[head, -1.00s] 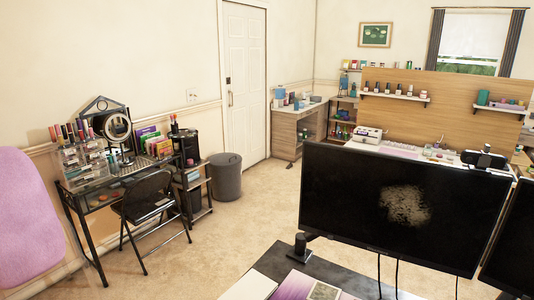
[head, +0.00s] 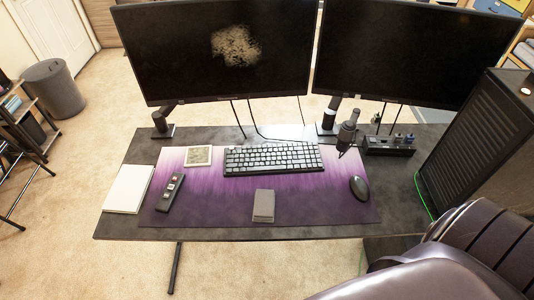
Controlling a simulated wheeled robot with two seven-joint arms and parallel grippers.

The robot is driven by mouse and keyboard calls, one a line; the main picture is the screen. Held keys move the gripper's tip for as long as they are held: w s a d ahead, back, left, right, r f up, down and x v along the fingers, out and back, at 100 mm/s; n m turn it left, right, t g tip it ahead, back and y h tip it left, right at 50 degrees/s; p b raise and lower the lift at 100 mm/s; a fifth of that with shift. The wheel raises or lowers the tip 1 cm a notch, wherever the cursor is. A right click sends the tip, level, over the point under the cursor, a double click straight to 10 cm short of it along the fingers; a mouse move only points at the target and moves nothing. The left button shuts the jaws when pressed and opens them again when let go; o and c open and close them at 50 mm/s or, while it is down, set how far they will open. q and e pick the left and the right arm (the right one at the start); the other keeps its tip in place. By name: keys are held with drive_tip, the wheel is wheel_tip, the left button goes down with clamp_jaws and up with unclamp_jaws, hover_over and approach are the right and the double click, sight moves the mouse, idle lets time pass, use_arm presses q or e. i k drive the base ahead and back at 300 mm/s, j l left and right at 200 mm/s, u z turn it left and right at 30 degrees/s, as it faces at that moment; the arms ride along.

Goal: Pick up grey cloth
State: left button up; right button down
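A small grey folded piece (head: 264,205), which looks like the grey cloth, lies flat on the purple desk mat (head: 320,204) near the desk's front edge, below the keyboard. A second small square item (head: 199,156), pale with a darker patterned middle, lies at the mat's upper left; I cannot tell what it is. Neither of my grippers shows in the head view.
The dark desk (head: 120,224) also holds a keyboard (head: 272,159), mouse (head: 359,189), remote (head: 171,193), white book (head: 128,189) and microphone (head: 347,133). Two monitors (head: 215,75) stand behind. A dark chair (head: 440,260) blocks the front right. Carpet is free at front left.

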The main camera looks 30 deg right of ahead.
sight(264, 208)
drive_tip(key=z, duration=0.85)
